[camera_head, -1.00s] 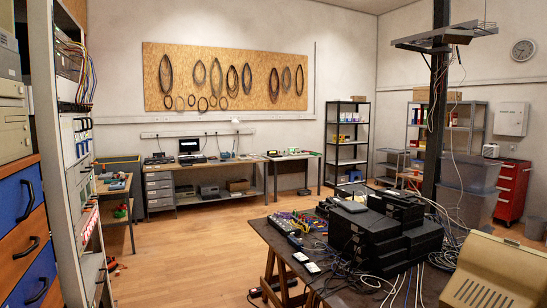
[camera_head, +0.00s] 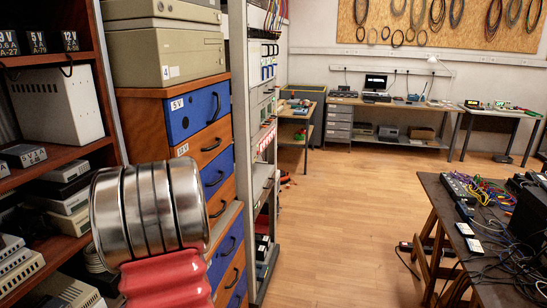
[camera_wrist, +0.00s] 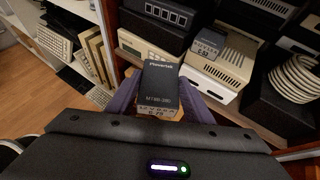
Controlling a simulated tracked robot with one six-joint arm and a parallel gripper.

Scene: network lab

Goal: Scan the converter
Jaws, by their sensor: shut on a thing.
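A small black box with white lettering, taken to be the converter (camera_wrist: 160,82), shows in the middle of the wrist view. A pale label with dark print shows at its near end; the print is too small to read surely. My gripper (camera_wrist: 159,92) is shut on this box, with a purple finger on each side of it. The box is in front of shelves of equipment; I cannot tell whether it touches anything else. The head view does not show my gripper or the box. I cannot make out a scanner in either view.
A brown shelf (camera_head: 75,160) with power supplies is at the left of the head view. Blue and orange drawers (camera_head: 205,145) and a pale rack (camera_head: 262,150) stand beside it. A dark table (camera_head: 440,200) with cables is at right. The wooden floor between is clear.

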